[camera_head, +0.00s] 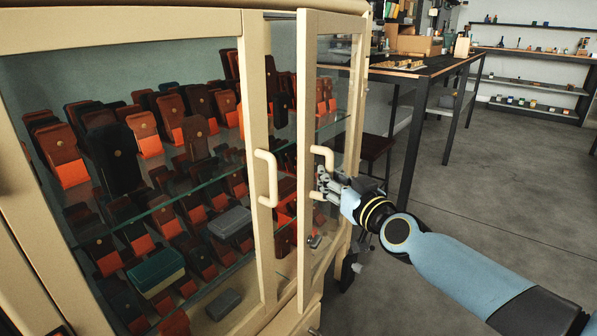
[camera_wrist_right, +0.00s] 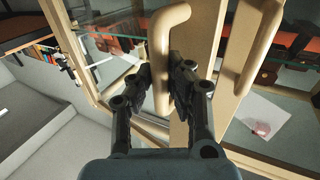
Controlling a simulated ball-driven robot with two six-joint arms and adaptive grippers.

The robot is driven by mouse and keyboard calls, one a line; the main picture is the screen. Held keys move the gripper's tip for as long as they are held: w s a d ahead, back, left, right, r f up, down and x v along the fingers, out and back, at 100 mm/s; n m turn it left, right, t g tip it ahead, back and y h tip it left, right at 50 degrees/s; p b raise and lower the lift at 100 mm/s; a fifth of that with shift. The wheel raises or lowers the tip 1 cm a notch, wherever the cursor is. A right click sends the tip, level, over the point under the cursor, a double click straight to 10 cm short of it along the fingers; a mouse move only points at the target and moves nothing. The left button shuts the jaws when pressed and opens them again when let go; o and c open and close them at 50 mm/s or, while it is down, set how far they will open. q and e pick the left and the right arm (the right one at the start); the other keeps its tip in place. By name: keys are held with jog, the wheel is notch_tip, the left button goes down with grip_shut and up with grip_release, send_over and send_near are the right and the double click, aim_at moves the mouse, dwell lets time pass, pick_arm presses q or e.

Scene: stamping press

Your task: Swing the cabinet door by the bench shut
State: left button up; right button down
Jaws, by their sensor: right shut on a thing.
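The cream cabinet (camera_head: 150,17) has glass doors. Its right door (camera_head: 306,120) stands ajar, with a gap between its frame and the left door (camera_head: 258,100). The right door's handle (camera_head: 326,152) is a cream bar. My right gripper (camera_head: 322,184) is at this handle's lower part and shut on it. In the right wrist view the handle (camera_wrist_right: 161,40) runs between the two fingers (camera_wrist_right: 163,85), which partly hide it. The left door's handle (camera_head: 268,180) is free, and it also shows in the wrist view (camera_wrist_right: 258,50). My left gripper is not in view.
Glass shelves behind the doors hold many brown, black and orange leather cases (camera_head: 115,160) and a green box (camera_head: 156,272). A dark-topped workbench (camera_head: 440,64) stands behind the cabinet, with a stool (camera_head: 372,146) beside it. The grey floor (camera_head: 480,190) at right is clear.

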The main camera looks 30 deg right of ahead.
jog(key=shift+w, duration=0.1)
jog(key=w+a, duration=0.1)
jog(key=w, duration=0.1)
jog(key=w+a, duration=0.1)
jog(key=w, duration=0.1)
jog(key=w+a, duration=0.2)
jog(key=c, duration=1.7)
grip_release()
jog(key=shift+w, duration=0.2)
jog(key=shift+c, duration=0.2)
jog(key=o, duration=0.5)
jog(key=shift+s, duration=0.1)
jog(key=s, duration=1.2)
jog(key=shift+a, duration=0.4)
